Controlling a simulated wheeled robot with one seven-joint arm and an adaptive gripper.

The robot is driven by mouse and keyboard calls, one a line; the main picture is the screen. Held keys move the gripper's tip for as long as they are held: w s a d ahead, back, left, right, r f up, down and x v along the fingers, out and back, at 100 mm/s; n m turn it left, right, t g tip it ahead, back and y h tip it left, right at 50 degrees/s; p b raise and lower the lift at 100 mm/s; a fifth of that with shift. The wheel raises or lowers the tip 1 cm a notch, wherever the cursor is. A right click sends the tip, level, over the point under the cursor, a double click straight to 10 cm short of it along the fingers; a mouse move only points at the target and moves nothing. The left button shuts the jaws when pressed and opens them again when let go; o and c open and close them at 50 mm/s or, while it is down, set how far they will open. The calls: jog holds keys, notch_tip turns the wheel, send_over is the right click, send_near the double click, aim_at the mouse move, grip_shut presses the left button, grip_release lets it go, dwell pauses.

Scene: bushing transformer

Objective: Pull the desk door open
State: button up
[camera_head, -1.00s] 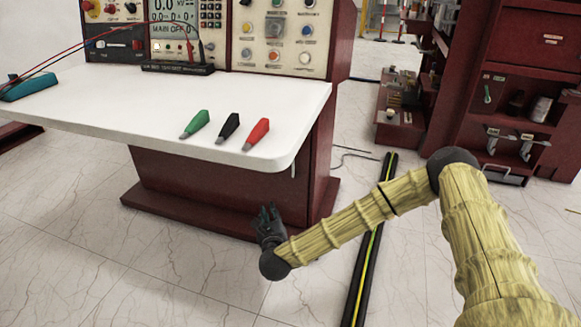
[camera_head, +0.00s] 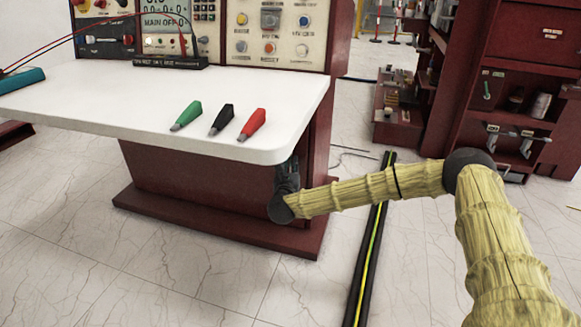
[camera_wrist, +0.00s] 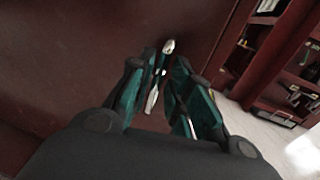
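The desk door is a dark red panel under the white desk top (camera_head: 190,105). In the wrist view the door (camera_wrist: 85,50) fills the left and middle. A slim, shiny metal handle (camera_wrist: 167,47) stands on the door near its right edge. My gripper (camera_head: 288,163) is under the desk's front right corner in the head view. In the wrist view its two dark green and black fingers (camera_wrist: 163,72) lie close on either side of the handle and look shut on it. The exact contact at the fingertips is partly hidden. The door looks flush with the desk.
A green, a black and a red clip (camera_head: 252,124) lie on the desk top. A black cable strip (camera_head: 371,245) with a yellow-green line runs along the floor right of the desk. A red cabinet (camera_head: 510,90) stands at the right. The floor in front is clear.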

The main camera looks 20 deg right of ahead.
jog(key=shift+x, duration=1)
jog(key=shift+c, duration=0.3)
grip_shut()
jog(key=shift+a, duration=0.1)
